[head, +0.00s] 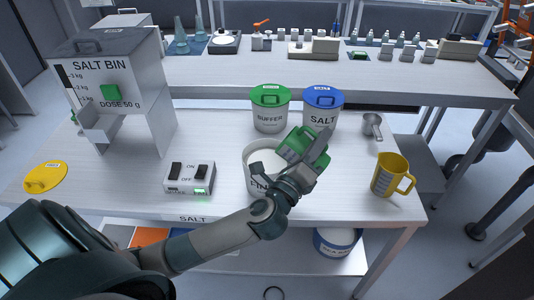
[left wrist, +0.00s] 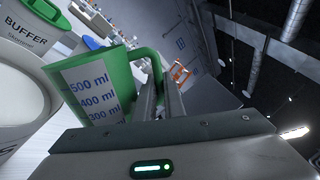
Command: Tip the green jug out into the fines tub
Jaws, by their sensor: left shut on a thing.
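The white fines tub (head: 252,180) stands open on the near bench, its label partly hidden by my left arm. The green jug (head: 302,143) is above the tub's right side, looking tilted. In the left wrist view, the jug (left wrist: 92,88) shows a millilitre scale and a green handle (left wrist: 150,62). My left gripper (head: 313,160) is shut on the jug's handle; its fingers (left wrist: 160,100) also show in the left wrist view. The inside of the jug is hidden, and I cannot see whether anything flows out. My right gripper is not in view.
The green-lidded buffer tub (head: 269,112) and blue-lidded salt tub (head: 322,110) stand just behind. A yellow jug (head: 390,176) and metal scoop (head: 372,125) are to the right. The switch box (head: 189,178), salt bin (head: 112,75) and yellow lid (head: 45,177) are to the left.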

